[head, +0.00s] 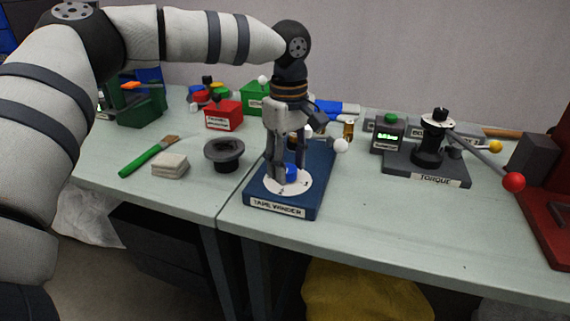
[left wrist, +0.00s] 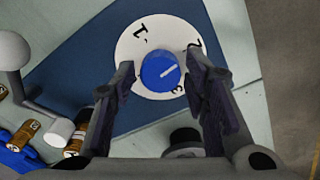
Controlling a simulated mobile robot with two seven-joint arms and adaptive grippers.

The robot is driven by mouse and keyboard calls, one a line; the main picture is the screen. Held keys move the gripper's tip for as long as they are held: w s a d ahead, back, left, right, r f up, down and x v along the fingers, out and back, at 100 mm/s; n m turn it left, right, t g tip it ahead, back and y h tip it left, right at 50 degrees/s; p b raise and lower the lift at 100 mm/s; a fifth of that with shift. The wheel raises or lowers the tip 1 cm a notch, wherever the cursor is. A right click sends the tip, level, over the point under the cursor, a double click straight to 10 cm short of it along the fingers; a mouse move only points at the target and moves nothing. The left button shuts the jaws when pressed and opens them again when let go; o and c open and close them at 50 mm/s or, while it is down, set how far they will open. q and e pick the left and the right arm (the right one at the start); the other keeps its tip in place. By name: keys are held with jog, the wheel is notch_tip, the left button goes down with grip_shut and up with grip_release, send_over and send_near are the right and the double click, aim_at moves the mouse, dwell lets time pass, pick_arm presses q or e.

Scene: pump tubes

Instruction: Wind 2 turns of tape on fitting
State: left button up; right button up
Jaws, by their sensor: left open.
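The tape winder is a blue base (head: 277,207) labelled TAPE WINDER near the table's front edge. On it is a white numbered dial (head: 302,185) with a blue knob (head: 291,173) at its centre. In the left wrist view the knob (left wrist: 160,72) has a white pointer line aimed to the upper right. My left gripper (head: 286,178) points down over the dial, and it also shows in the left wrist view (left wrist: 165,75). Its open fingers stand on either side of the knob, with gaps visible. Brass fittings (left wrist: 24,134) lie at the left in the wrist view. My right gripper is not in view.
A white-knobbed lever (head: 340,146) stands beside the winder. A dark flanged cup (head: 224,152), a pale pad stack (head: 170,164) and a green brush (head: 150,157) lie to the left. The TORQUE stand (head: 427,165) with a red-ended bar is on the right.

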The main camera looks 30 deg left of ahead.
pick_arm(q)
jog(key=n, duration=0.2)
jog(key=shift+f+n, duration=0.25)
jog(key=shift+n, duration=0.15)
jog(key=n, duration=1.1)
jog(key=shift+w, duration=0.1)
grip_shut()
jog(key=shift+m, duration=0.4)
jog(key=shift+o, duration=1.6)
grip_release()
